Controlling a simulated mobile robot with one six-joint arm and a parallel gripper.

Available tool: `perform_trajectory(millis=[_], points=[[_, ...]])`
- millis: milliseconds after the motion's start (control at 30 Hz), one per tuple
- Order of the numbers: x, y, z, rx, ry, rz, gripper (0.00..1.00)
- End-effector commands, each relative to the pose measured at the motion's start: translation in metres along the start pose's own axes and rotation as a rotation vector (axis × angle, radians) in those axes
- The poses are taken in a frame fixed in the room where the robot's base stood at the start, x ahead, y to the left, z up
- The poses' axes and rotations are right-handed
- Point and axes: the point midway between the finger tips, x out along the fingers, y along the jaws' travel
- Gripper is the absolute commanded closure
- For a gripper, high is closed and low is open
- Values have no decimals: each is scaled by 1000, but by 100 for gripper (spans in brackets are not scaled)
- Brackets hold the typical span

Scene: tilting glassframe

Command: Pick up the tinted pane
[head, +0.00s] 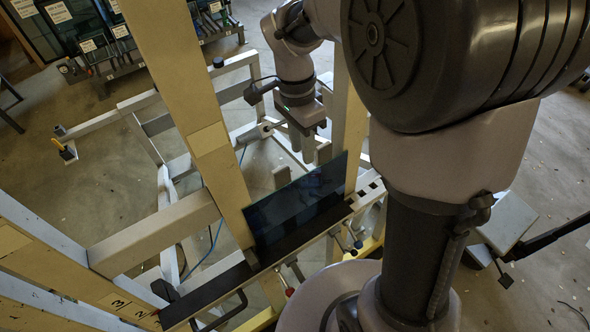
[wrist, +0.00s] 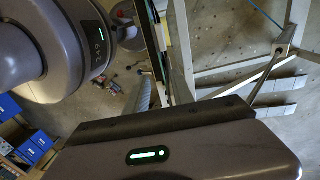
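The tinted pane (head: 296,205) is a dark, bluish, see-through sheet in the head view. It stands tilted on the black ledge (head: 205,292) of the frame, between two tan uprights. My gripper (head: 302,152) hangs behind and above the pane's upper edge, fingers pointing down, apart from the pane. Its fingers show small and close together, so I cannot tell how wide the gap is. In the wrist view the gripper's grey housing with a green light fills the bottom, and the fingertips are not visible. A thin dark strip with a greenish edge there may be the pane edge-on.
A tan upright (head: 198,110) rises left of the pane, and another upright (head: 349,130) stands at its right. Pale frame bars (head: 155,232) surround the ledge. Clamps with handles (head: 290,280) sit along its front. A rack with labelled dark panels (head: 85,30) stands at the back left.

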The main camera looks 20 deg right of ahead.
Motion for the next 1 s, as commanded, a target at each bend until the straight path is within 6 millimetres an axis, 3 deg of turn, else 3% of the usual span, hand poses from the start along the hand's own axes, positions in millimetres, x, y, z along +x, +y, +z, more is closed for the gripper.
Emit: perform_trajectory(millis=[33, 100, 333, 533, 833, 967, 1000], points=[[20, 0, 0, -1, -2, 3, 71], [39, 0, 0, -1, -1, 3, 71], [71, 0, 0, -2, -1, 0, 71], [110, -2, 0, -2, -1, 0, 71], [115, -2, 0, -2, -1, -3, 73], [115, -2, 0, -2, -1, -3, 98], [115, -2, 0, -2, -1, -3, 100]])
